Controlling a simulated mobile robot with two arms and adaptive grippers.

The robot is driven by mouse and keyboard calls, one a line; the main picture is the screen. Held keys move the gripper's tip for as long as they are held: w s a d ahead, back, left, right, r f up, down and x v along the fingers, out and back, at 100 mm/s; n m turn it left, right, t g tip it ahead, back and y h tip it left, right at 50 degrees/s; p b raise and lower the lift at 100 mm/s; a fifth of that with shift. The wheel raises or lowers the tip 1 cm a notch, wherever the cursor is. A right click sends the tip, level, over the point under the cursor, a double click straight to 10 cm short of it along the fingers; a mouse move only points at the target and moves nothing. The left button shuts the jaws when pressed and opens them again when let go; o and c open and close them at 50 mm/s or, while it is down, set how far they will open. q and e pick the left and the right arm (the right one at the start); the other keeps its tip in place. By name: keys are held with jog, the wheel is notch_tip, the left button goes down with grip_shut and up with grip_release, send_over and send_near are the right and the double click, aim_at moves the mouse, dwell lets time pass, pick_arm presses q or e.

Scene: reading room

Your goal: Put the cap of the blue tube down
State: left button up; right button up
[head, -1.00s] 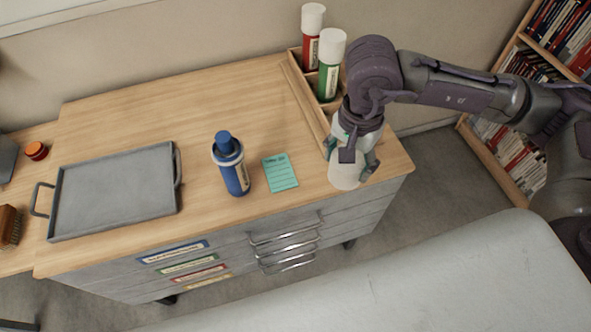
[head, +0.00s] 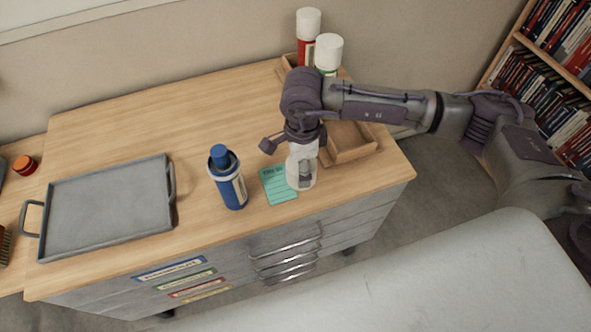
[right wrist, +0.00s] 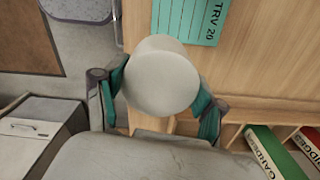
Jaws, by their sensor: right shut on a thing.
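The white cap (head: 296,163) is in my right gripper (head: 303,172), over or beside the right part of the teal note; whether it touches the tabletop I cannot tell. In the right wrist view the pale cap (right wrist: 160,78) sits between the two teal-padded fingers of my right gripper (right wrist: 162,98), which are shut on it. The blue tube (head: 233,190) stands upright and uncapped left of the note, with a blue top and a pale collar. My left gripper is not in view.
The teal note (head: 276,186) lies right of the tube. A grey tray (head: 105,208) is at left. A wooden rack (head: 350,150) with red (head: 306,50) and green (head: 327,70) tubes, both white-capped, stands behind my right arm. The table's middle back is clear.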

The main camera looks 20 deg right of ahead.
jog(key=shift+w+a+f, duration=0.45)
jog(key=shift+a, duration=0.05)
notch_tip(320, 180, down, 4)
jog(key=shift+r+p, duration=0.1)
jog(key=shift+p, duration=0.65)
jog(key=shift+f+b, duration=0.6)
jog(key=shift+b, duration=0.05)
jog(key=o, duration=1.3)
jog(key=shift+r, duration=0.1)
jog(key=shift+r, duration=0.1)
